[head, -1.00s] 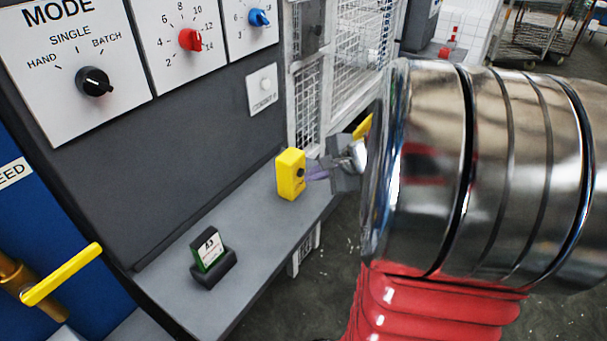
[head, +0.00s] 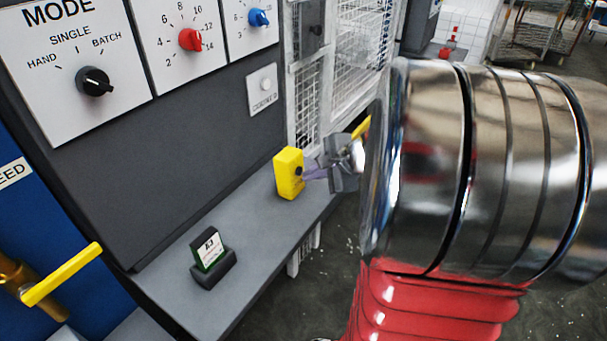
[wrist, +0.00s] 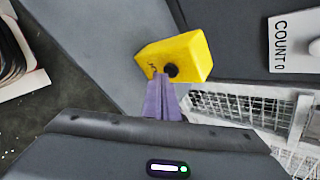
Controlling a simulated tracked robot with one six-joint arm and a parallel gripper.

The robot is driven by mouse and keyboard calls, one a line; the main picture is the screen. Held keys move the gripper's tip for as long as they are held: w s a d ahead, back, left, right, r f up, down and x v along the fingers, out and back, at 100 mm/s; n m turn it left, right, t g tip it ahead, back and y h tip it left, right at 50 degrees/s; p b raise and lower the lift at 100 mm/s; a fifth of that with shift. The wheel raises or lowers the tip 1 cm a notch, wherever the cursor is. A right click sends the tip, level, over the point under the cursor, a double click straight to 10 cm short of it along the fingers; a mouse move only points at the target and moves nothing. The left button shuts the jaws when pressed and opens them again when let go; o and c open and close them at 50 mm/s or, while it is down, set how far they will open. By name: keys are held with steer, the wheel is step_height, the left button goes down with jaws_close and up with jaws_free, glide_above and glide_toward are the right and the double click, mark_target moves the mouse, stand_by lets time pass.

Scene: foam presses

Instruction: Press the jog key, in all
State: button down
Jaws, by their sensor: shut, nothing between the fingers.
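The jog key is a round black button (wrist: 171,70) on the face of a yellow box (wrist: 190,55). In the head view the yellow box (head: 287,174) stands near the far end of the grey ledge, its black key (head: 299,171) facing right. My gripper (head: 308,174) is shut and empty, its purple fingers pointing at that face. In the wrist view my gripper's tips (wrist: 161,80) are right at the key's lower left edge and overlap the box face. I cannot tell whether they touch the key. A white counter plate (wrist: 296,41) reads COUNT 0.
A card in a dark holder (head: 211,258) stands nearer on the grey ledge (head: 245,240). Mode and numbered dials are on the panel (head: 200,130) above. A yellow lever (head: 62,274) is at left. White mesh fencing (head: 345,60) stands behind the box.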

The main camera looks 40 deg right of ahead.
steer(key=shift+s, duration=0.1)
steer(key=shift+s+d, duration=0.3)
steer(key=shift+s, duration=0.6)
steer(key=s, duration=0.1)
steer(key=s+d, duration=0.1)
steer(key=s, duration=0.2)
steer(key=shift+s+d, duration=0.35)
steer(key=shift+a, duration=0.1)
stand_by(0.8)
steer(key=s+a+r+n+g, duration=0.1)
steer(key=s+a+r+n, duration=0.2)
steer(key=a+n, duration=0.8)
steer(key=s+a+r+n+g+h, duration=0.1)
steer(key=s+a+n, duration=0.4)
steer(key=a+n, duration=0.6)
steer(key=a+r+g, duration=0.1)
steer(key=a+r, duration=0.1)
steer(key=a, duration=0.3)
steer(key=shift+a+r, duration=0.3)
